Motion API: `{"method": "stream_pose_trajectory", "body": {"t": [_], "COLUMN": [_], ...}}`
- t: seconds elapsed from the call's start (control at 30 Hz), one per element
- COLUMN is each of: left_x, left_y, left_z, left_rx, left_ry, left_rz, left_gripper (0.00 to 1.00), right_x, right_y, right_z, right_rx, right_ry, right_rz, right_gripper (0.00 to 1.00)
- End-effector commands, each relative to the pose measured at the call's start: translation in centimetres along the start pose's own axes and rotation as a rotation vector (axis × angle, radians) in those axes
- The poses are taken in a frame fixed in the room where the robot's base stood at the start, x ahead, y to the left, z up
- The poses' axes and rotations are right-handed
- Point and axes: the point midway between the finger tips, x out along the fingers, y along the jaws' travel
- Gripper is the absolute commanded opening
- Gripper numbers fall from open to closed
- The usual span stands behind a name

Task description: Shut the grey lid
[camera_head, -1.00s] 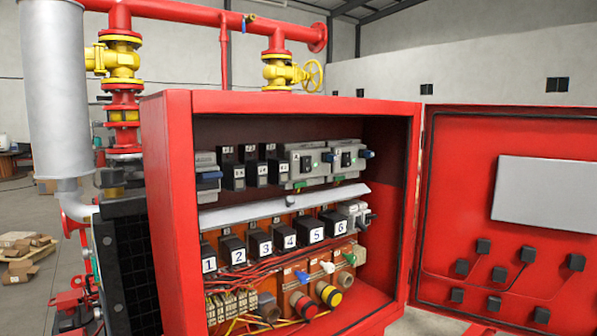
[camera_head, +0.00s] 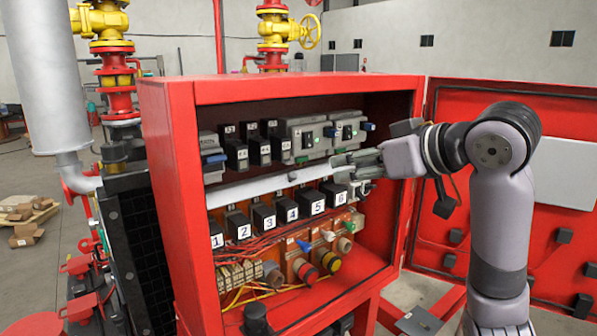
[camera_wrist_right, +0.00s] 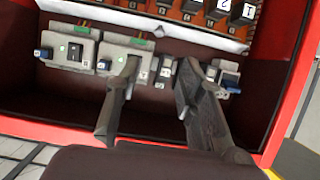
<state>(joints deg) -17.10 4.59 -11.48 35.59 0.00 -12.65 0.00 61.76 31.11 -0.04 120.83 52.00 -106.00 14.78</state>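The grey lid looks like the long light-grey strip (camera_head: 270,184) between the upper and lower device rows inside the red cabinet. It slopes outward a little, and I cannot tell whether it is fully shut. It also shows in the right wrist view (camera_wrist_right: 150,32), running across the top. My right gripper (camera_head: 343,166) reaches in from the right, by the strip's right end, which its fingers partly hide. In the right wrist view the two fingers (camera_wrist_right: 158,78) are apart with nothing held between them; contact with the strip cannot be told. My left gripper is out of view.
The red cabinet (camera_head: 166,190) stands open, its door (camera_head: 450,255) swung to the right behind my right arm. Upper grey devices (camera_head: 305,138) and a lower row of numbered black blocks (camera_head: 263,218) crowd the strip. Red wires and coloured knobs lie below.

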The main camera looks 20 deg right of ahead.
Motion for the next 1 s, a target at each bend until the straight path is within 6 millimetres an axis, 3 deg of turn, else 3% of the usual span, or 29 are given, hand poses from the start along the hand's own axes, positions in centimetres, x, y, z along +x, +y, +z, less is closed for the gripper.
{"method": "stream_pose_trajectory", "body": {"t": [0.17, 0.7, 1.0], "left_x": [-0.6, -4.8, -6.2], "left_y": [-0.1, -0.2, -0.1], "left_z": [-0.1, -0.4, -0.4], "left_rx": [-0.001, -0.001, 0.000], "left_ry": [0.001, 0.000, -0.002], "left_rz": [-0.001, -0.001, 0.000], "left_gripper": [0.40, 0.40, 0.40], "right_x": [0.7, 12.0, 16.2], "right_y": [-0.1, -0.1, -0.1], "right_z": [-0.7, -0.9, -0.8], "right_rx": [-0.002, 0.000, -0.002], "right_ry": [0.005, 0.004, 0.006], "right_rz": [-0.005, -0.004, -0.002], "right_gripper": [0.36, 0.36, 0.36]}}
